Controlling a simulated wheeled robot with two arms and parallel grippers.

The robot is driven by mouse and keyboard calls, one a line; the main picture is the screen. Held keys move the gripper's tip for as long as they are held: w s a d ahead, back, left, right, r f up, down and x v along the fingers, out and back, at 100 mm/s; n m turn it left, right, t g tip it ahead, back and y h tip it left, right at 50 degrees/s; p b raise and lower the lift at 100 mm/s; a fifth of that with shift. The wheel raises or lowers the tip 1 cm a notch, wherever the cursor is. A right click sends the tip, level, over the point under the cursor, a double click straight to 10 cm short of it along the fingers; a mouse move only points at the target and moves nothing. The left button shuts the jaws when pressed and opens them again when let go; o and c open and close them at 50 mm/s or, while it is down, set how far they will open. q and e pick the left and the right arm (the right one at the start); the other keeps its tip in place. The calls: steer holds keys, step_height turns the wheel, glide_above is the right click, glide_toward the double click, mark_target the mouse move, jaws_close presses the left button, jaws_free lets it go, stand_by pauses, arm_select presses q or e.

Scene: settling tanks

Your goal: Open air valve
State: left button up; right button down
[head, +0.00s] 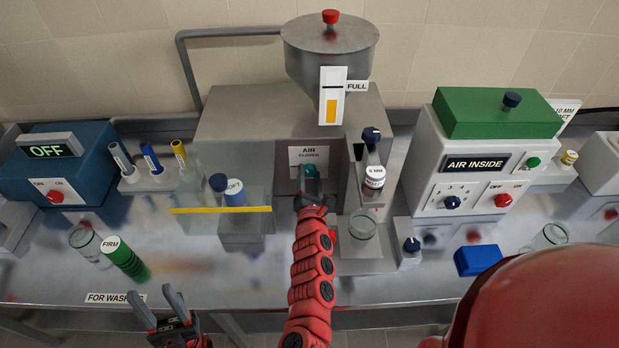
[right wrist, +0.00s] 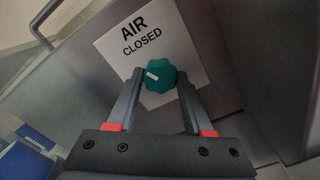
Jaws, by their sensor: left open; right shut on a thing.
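The air valve is a teal knob (right wrist: 159,76) with a white mark, in front of a white sign (right wrist: 185,38) reading "AIR CLOSED". In the head view the knob (head: 310,171) is on the front of the grey machine (head: 235,125), below the sign (head: 308,154). My right gripper (right wrist: 159,84) is shut on the knob, one finger on each side; its fingers partly hide the knob in the head view. The white mark points left in the right wrist view. My left gripper (head: 162,308) is open and empty at the bench's front edge.
A glass beaker (head: 362,226) stands right of my right arm. A green "FIRM" tube (head: 126,260) lies on the bench. A box marked "AIR INSIDE" (head: 478,170) stands right.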

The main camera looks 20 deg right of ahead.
steer(key=n+b, duration=0.2)
steer(key=n, duration=0.4)
steer(key=shift+f, duration=0.2)
steer(key=n+b, duration=0.1)
steer(key=n, duration=0.2)
steer(key=shift+n, duration=0.3)
steer(key=shift+r+n+b, duration=0.1)
steer(key=shift+n+b, duration=0.35)
steer(key=shift+n, duration=0.75)
steer(key=shift+c, duration=1.5)
jaws_free()
steer(key=shift+s, duration=0.1)
